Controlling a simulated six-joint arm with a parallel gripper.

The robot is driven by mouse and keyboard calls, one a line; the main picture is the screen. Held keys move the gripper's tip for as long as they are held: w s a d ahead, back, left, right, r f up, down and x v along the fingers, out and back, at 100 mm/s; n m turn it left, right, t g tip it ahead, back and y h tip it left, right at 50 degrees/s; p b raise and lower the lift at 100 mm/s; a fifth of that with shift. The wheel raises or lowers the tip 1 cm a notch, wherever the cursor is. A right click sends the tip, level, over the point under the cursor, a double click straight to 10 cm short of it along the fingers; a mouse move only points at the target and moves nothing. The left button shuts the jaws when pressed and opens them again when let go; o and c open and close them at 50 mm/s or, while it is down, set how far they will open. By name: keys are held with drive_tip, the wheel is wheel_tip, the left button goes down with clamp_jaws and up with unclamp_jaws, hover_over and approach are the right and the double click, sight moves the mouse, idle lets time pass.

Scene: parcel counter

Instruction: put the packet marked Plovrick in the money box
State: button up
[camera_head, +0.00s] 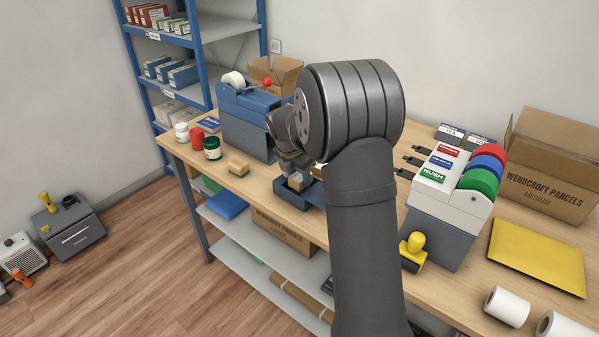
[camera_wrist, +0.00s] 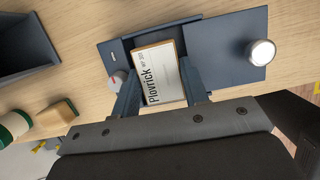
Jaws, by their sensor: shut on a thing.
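My gripper (camera_wrist: 170,98) is shut on a small white packet with brown edges, marked Plovrick (camera_wrist: 160,75), with one finger on each side of it. In the head view the packet (camera_head: 297,182) shows just below my fingers, at a low dark-blue open box (camera_head: 291,196) that looks like the money box. In the wrist view the packet lies over this blue box (camera_wrist: 225,30). I cannot tell whether the packet touches its floor. My arm hides the box's right part in the head view.
A blue-grey machine (camera_head: 246,125) with a red-knobbed lever stands behind left. A green-lidded jar (camera_head: 212,148) and a tan block (camera_head: 238,167) stand to the left. A label dispenser (camera_head: 447,200) and a yellow envelope (camera_head: 537,257) are at the right.

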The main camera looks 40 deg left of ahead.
drive_tip(key=o, duration=1.1)
drive_tip(key=shift+r, duration=0.1)
drive_tip(key=v, duration=1.7)
drive_tip(key=shift+d, duration=0.1)
drive_tip(key=x, duration=1.7)
drive_tip(key=shift+f, duration=0.25)
drive_tip(key=shift+r, duration=0.85)
